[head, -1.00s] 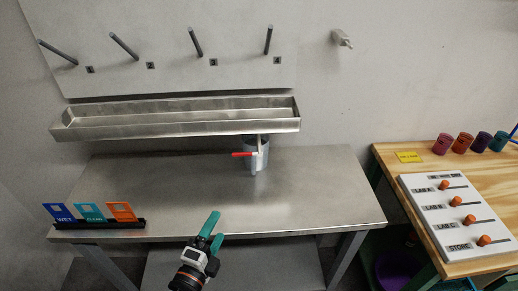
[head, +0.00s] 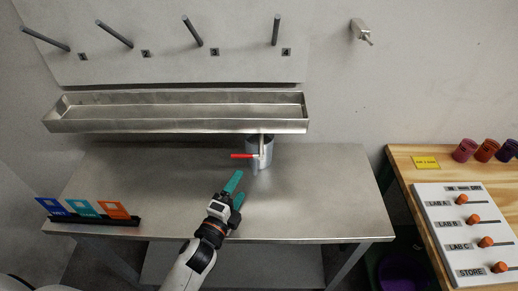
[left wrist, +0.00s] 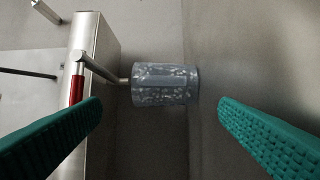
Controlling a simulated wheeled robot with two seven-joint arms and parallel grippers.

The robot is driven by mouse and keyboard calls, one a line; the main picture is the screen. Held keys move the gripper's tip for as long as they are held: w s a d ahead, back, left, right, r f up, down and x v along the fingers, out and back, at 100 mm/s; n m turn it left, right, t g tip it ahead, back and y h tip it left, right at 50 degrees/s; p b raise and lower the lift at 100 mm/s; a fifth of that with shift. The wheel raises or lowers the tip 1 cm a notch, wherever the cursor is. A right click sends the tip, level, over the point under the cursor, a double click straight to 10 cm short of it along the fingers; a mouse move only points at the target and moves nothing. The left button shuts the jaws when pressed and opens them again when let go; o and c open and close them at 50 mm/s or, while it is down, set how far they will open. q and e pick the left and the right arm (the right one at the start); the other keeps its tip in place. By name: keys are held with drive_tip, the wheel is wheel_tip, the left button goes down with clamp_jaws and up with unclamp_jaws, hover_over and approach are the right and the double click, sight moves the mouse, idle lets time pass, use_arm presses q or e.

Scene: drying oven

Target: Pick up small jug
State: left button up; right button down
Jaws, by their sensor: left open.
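The small jug (head: 254,164) is a grey, cup-like vessel on the steel table (head: 330,200), below the trough and partly hidden by the tap pipe. In the left wrist view the jug (left wrist: 165,84) looks translucent and speckled, and it lies between the finger lines but beyond the tips. My left gripper (head: 238,188) has teal fingers; it is open and empty, over the table just in front of the jug, apart from it. My right gripper is not in view.
A drain pipe with a red lever (head: 243,156) hangs from the steel trough (head: 180,127), close beside the jug. Blue, teal and orange cards stand in a black holder (head: 100,221) at the left. A wooden bench with a switch panel (head: 440,205) and several cups is at the right.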

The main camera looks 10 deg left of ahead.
use_arm(q)
drive_tip(key=shift+w+d, duration=0.2)
drive_tip(key=shift+w, duration=0.8)
drive_tip(key=w+p, duration=0.1)
drive_tip(key=w, duration=0.1)
drive_tip(key=w+d, duration=0.1)
drive_tip(key=w, duration=0.1)
drive_tip(key=shift+w+d+p, duration=0.2)
drive_tip(key=shift+w+p, duration=0.2)
drive_tip(key=shift+w+f, duration=0.1)
drive_tip(key=shift+w, duration=0.1)
drive_tip(key=c, duration=1.4)
drive_tip(key=shift+c, duration=0.9)
drive_tip(key=shift+r, duration=0.3)
